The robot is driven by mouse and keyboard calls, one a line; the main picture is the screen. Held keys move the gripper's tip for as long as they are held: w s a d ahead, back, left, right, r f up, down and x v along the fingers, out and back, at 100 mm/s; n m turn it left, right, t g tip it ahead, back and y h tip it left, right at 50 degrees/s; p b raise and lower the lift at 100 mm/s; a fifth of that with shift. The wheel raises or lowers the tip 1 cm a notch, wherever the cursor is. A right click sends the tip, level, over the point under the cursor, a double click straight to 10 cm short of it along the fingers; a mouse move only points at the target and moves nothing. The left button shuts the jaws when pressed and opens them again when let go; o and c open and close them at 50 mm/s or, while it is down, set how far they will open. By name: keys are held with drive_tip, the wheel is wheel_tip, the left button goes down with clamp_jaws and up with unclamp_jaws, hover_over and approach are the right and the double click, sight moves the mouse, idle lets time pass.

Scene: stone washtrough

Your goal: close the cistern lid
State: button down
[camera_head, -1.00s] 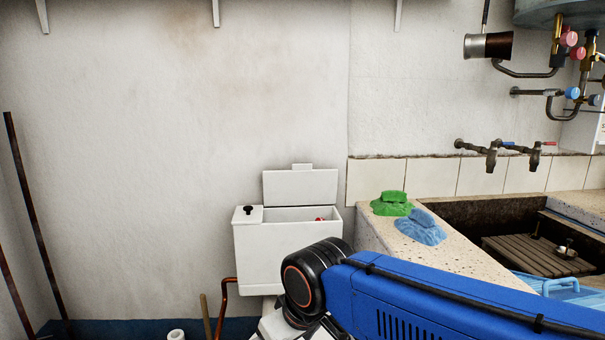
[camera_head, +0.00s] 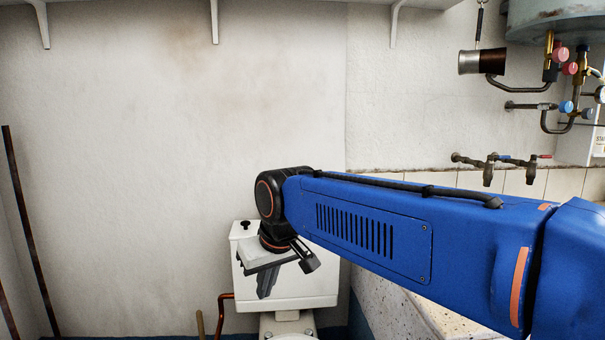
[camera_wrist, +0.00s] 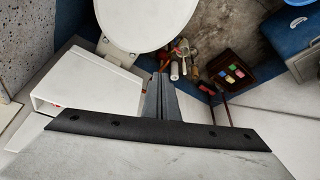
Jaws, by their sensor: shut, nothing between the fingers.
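The white cistern (camera_head: 318,288) stands against the wall, low in the middle of the head view. Its black knob (camera_head: 246,225) shows at the top left corner. My arm covers the lid and most of the cistern's top edge, so the lid's present angle cannot be told there. My gripper (camera_head: 264,295) is shut and empty and points down, overlapping the cistern's front. In the wrist view my shut fingers (camera_wrist: 161,76) show beside the cistern (camera_wrist: 95,80). A bit of red shows at the cistern's opening there; the lid is not clearly made out.
The toilet seat (camera_wrist: 145,20) lies beyond the cistern in the wrist view. A dark crate (camera_wrist: 232,73) with coloured items and several small things are on the floor. The speckled stone counter (camera_head: 390,305) is right of the cistern. Taps (camera_head: 490,168) are on the wall.

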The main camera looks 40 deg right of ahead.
drive_tip(key=w+d+r+m+h, duration=0.1)
drive_tip(key=w+d+r+m, duration=0.1)
drive_tip(key=w+d+r, duration=1)
drive_tip(key=w+d+r+m+h, duration=0.1)
drive_tip(key=w+d+r+m, duration=0.1)
drive_tip(key=w+d+r, duration=0.95)
drive_tip(key=w+d+f+m, duration=0.1)
drive_tip(key=w+d, duration=0.4)
drive_tip(key=d, duration=0.3)
drive_tip(key=w+d+f+m, duration=0.1)
drive_tip(key=w+d, duration=0.3)
drive_tip(key=d, duration=0.3)
drive_tip(key=x, duration=0.9)
drive_tip(key=shift+w+d+f, duration=0.1)
drive_tip(key=shift+d+f, duration=0.2)
drive_tip(key=shift+f, duration=0.05)
drive_tip(key=shift+a, duration=0.1)
